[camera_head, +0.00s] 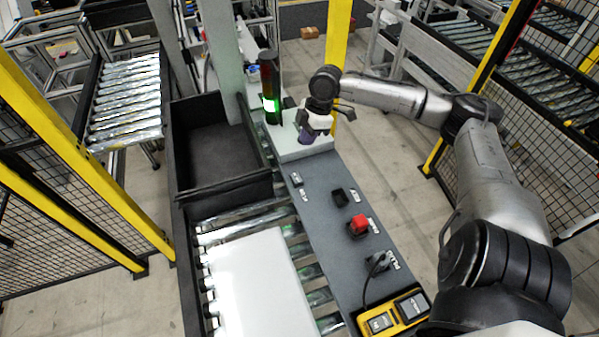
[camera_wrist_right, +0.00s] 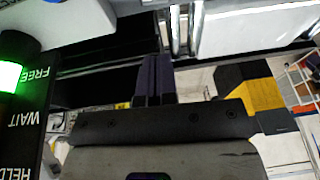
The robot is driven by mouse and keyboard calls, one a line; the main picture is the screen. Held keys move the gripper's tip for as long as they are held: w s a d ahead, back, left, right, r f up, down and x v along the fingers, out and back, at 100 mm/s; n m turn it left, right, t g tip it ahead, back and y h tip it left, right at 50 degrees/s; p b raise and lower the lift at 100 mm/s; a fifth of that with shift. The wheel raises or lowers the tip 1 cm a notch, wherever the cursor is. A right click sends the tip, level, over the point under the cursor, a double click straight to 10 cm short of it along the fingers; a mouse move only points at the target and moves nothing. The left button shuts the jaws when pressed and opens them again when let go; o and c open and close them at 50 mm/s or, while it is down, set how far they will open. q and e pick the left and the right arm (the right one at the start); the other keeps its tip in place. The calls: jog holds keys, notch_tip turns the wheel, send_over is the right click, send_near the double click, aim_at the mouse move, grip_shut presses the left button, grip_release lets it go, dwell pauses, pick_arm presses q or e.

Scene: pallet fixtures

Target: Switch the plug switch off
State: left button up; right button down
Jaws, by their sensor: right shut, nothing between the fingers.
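The plug fitting (camera_head: 378,263) is a small dark piece with a black cord on the grey panel (camera_head: 325,235), beside a white label that seems to read PLUG. It is too small to tell which way any switch there is set. My right gripper (camera_head: 305,137) is at the far end of the panel, above the pale box, well apart from the plug fitting. Its dark purple fingers (camera_wrist_right: 154,80) are together and empty in the right wrist view. My left gripper is not in view.
A red button (camera_head: 358,225) and a black block (camera_head: 340,195) sit on the panel. A yellow two-button box (camera_head: 394,314) is at its near end. A stack light (camera_head: 270,88) glows green. A black bin (camera_head: 220,190) and a white board (camera_head: 255,285) lie left.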

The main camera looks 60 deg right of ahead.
aim_at(297, 180)
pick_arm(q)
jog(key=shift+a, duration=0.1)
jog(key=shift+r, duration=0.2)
pick_arm(e)
jog(key=x, duration=0.8)
jog(key=s+x, duration=0.1)
jog(key=x, duration=0.4)
jog(key=shift+d+f, duration=0.1)
jog(key=shift+d, duration=0.2)
jog(key=shift+f, duration=0.45)
